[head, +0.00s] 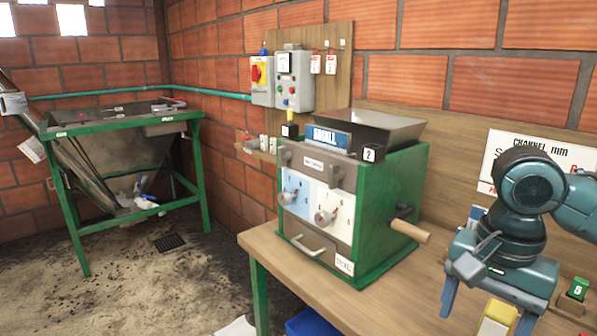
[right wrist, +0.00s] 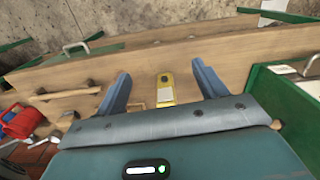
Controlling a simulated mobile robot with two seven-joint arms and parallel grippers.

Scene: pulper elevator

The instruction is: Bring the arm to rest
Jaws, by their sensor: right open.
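My right arm comes in from the right in the head view. My right gripper (head: 487,311) is above the right end of the wooden bench, fingers pointing down, and its two blue fingers are spread apart. The gripper also shows in the right wrist view (right wrist: 163,82), open, with nothing clamped between the fingers. A yellow piece with a pale label (right wrist: 165,88) shows between the fingers there; it also shows in the head view (head: 496,318). I cannot tell how far below the fingertips it is. My left gripper is not in view.
A green and grey machine (head: 405,195) with dials and a wooden handle (head: 410,231) stands on the bench (head: 400,290). A green numbered block (head: 578,289) is at the far right. A control box (head: 294,80) hangs on the wall. A green-framed hopper (head: 75,215) stands at left.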

